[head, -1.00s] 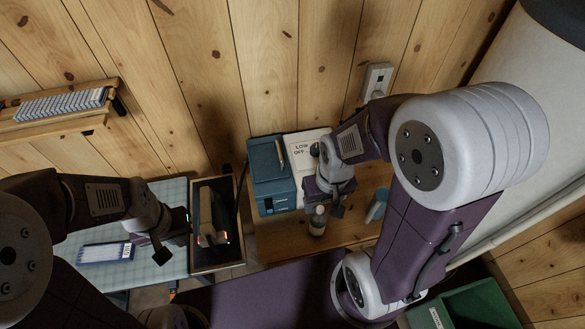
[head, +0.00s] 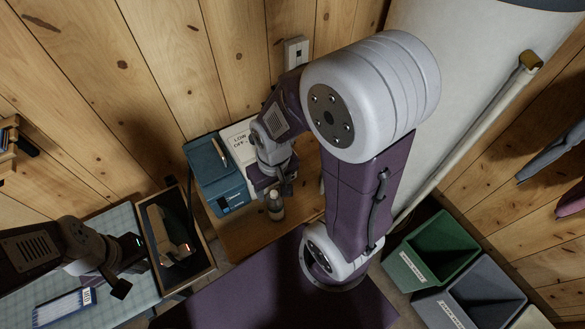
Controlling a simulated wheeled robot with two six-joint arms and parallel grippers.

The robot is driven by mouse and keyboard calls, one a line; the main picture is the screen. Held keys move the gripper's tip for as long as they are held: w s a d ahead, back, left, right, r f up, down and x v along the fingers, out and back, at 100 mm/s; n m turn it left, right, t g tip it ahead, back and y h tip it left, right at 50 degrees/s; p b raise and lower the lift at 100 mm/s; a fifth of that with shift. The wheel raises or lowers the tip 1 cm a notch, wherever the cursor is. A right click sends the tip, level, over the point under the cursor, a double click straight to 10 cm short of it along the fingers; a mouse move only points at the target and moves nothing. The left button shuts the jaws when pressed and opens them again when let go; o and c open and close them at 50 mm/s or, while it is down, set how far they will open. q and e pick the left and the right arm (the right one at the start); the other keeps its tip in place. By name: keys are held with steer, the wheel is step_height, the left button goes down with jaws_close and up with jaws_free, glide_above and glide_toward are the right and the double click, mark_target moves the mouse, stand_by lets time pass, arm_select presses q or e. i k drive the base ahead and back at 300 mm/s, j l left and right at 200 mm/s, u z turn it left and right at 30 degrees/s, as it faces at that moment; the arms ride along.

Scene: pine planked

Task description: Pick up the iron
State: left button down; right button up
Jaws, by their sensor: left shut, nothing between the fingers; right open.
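A beige and dark object (head: 160,232), which may be the iron, lies in a wood-rimmed tray (head: 203,268) at the lower left of the head view. I cannot tell for sure what it is. My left gripper (head: 124,265) is just left of the tray, shut and empty, over the light blue gridded surface. My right gripper (head: 280,182) is over the small wooden table (head: 232,238), close to a small bottle (head: 275,208). It is open, and its fingers are partly hidden.
A teal box (head: 217,175) and a white panel marked LOW and OFF (head: 240,142) stand at the table's back. A blue and white pack (head: 64,306) lies on the gridded surface (head: 20,262). Green (head: 440,245) and grey (head: 470,300) bins stand at lower right.

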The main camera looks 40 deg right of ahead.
mark_target(171, 235)
steer(key=k+j+u, duration=0.1)
steer(key=u, duration=0.35)
steer(key=j+u, duration=0.15)
steer(key=u, duration=0.35)
steer(key=k+j+u, duration=0.1)
steer(key=u, duration=0.35)
steer(key=k+z, duration=0.1)
steer(key=z, duration=0.9)
steer(key=j+z, duration=0.15)
steer(key=z, duration=0.25)
steer(key=j+z, duration=0.15)
steer(key=z, duration=0.25)
steer(key=j+z, duration=0.2)
steer(key=z, duration=0.15)
steer(key=j+z, duration=0.15)
steer(key=z, duration=0.25)
